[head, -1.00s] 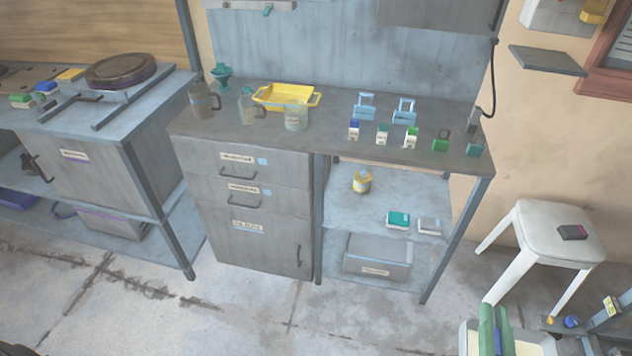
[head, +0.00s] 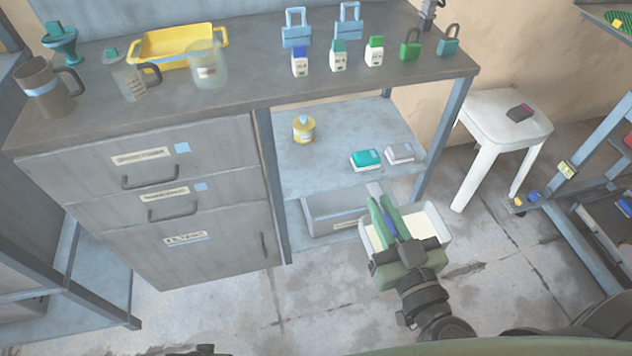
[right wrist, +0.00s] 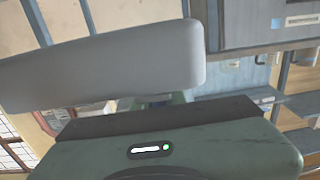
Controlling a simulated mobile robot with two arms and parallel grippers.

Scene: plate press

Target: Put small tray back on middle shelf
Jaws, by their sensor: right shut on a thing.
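My right gripper (head: 385,218) is shut on a small pale tray (head: 438,218) with a cream inside. The gripper covers the tray's left part. The tray is in front of the bench's open right side, apart from the shelves as far as I can tell. In the right wrist view the tray (right wrist: 110,65) shows as a broad grey-white side close beyond the gripper. The middle shelf (head: 330,165) under the bench top holds a yellow bottle (head: 303,129), a teal box (head: 366,159) and a grey box (head: 400,152). My left gripper is not in view.
A grey bin (head: 330,212) stands on the lower shelf, behind the tray. Bench legs (head: 440,140) frame the shelf opening. A white stool (head: 505,118) stands to the right. The middle shelf's left front part is bare.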

